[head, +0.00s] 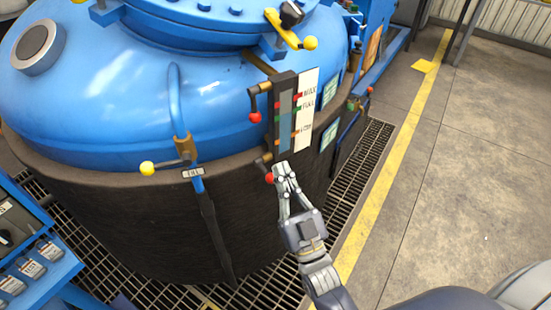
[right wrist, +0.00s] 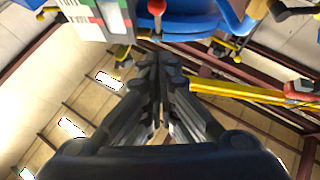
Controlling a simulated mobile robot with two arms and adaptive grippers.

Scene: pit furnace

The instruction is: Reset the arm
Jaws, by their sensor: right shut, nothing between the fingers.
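My right gripper (head: 281,168) is shut and empty. It is beside the lower red-knobbed valve handle (head: 270,178) of the level gauge (head: 285,110); I cannot tell whether they touch. In the right wrist view the closed fingers (right wrist: 158,62) show in the middle. My right arm comes up from the lower right of the head view. My left gripper is not in view.
A large blue tank (head: 120,95) with a dark lower wall stands at the left. A grating (head: 345,190) runs around its base. Yellow-knobbed handles sit on the tank's side and top. A blue rack (head: 45,275) stands at lower left. The concrete floor (head: 470,150) at right is clear.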

